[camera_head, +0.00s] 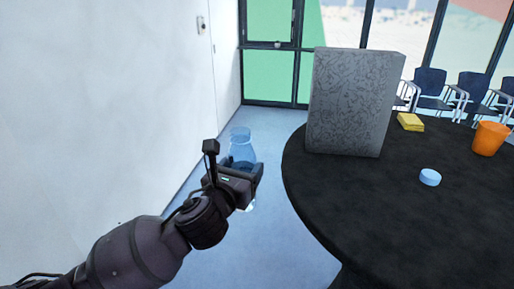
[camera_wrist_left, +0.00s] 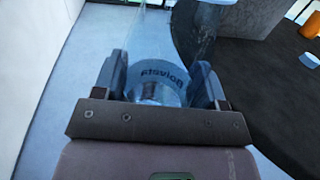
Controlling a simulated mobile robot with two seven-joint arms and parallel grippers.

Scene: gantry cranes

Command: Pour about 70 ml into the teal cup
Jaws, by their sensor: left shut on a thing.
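My left gripper (camera_head: 241,178) is shut on a clear bluish bottle (camera_head: 241,148) and holds it about upright, off the left edge of the black table (camera_head: 400,220). In the left wrist view the bottle (camera_wrist_left: 158,92), with dark lettering on it, sits between the two fingers of the left gripper (camera_wrist_left: 158,78). I cannot make out a liquid level in the bottle. No teal cup shows in either view; the grey box hides part of the table. My right gripper is not in view.
A tall grey speckled box (camera_head: 352,105) stands at the table's far left. A yellow block (camera_head: 410,122), an orange cup (camera_head: 490,138) and a light blue round cap-like piece (camera_head: 430,177) are on the table. The table's front is clear. Blue chairs (camera_head: 432,85) stand behind.

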